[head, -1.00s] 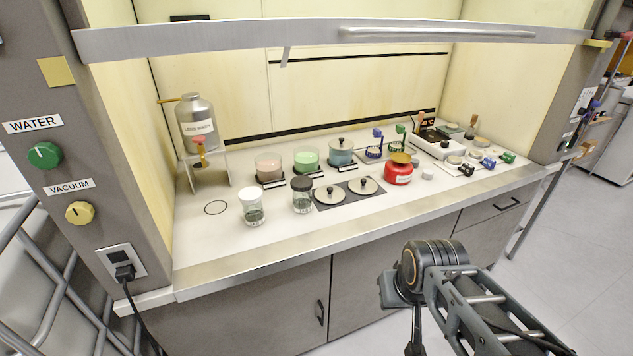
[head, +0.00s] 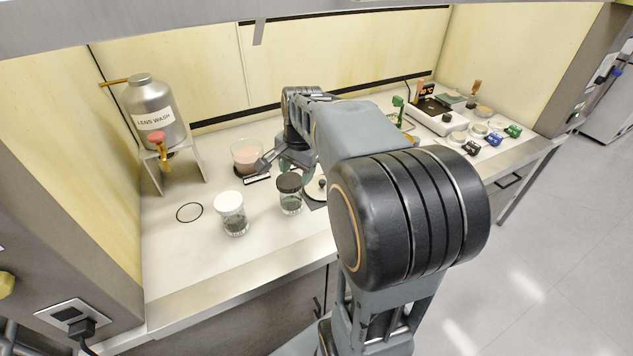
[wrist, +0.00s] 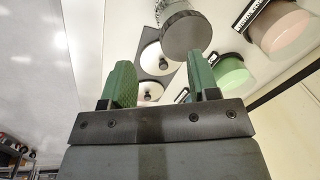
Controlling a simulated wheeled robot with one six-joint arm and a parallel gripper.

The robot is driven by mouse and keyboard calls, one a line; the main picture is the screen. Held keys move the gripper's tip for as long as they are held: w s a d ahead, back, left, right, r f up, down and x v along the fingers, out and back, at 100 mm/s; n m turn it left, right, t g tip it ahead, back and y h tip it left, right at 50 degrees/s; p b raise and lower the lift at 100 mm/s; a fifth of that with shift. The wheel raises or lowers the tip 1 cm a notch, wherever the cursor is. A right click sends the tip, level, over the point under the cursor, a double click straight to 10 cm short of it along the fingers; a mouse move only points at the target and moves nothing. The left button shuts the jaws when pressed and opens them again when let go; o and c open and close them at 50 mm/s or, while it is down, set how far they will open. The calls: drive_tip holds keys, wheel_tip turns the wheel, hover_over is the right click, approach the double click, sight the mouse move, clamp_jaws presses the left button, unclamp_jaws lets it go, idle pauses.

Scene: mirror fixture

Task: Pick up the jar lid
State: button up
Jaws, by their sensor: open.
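Two glass jars stand near the hood's front. One has a dark lid (head: 289,182); the other has a white lid (head: 229,200). Pale round lids with black knobs lie on a black mat; one (head: 316,189) shows partly behind my arm in the head view. In the wrist view two knobbed lids, a nearer one (wrist: 151,58) and another (wrist: 154,92), appear beyond my green fingers, beside the dark jar lid (wrist: 184,34). My gripper (wrist: 158,68) is open and empty, over the bench near the pink container, apart from the lids. Which lid is the jar lid is unclear.
The pink container (head: 246,155) stands behind my gripper; the green container (wrist: 232,75) is beside it in the wrist view. The lens wash tank (head: 155,115) is at left. A hotplate (head: 436,115) is at right.

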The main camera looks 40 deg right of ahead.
drive_tip(key=w+d+m+g+y+p, duration=0.1)
drive_tip(key=w+d+m, duration=0.4)
drive_tip(key=d+m, duration=0.65)
hover_over(323, 181)
drive_tip(key=shift+n, duration=0.45)
drive_tip(key=f, duration=0.8)
drive_tip(key=shift+s+d+f+p, duration=0.15)
drive_tip(key=shift+s+d+p, duration=0.05)
drive_tip(key=shift+d+p, duration=0.15)
drive_tip(key=shift+w+a+f+p, duration=0.1)
drive_tip(key=shift+a+f+p, duration=0.1)
drive_tip(key=shift+f, duration=0.8)
drive_tip(key=shift+w+a+f+p, duration=0.1)
drive_tip(key=shift+f+p, duration=0.05)
drive_tip(key=shift+f, duration=0.9)
drive_tip(key=shift+w+a+f+p, duration=0.1)
drive_tip(key=shift+f+p, duration=0.1)
drive_tip(key=shift+f, duration=0.8)
clamp_jaws()
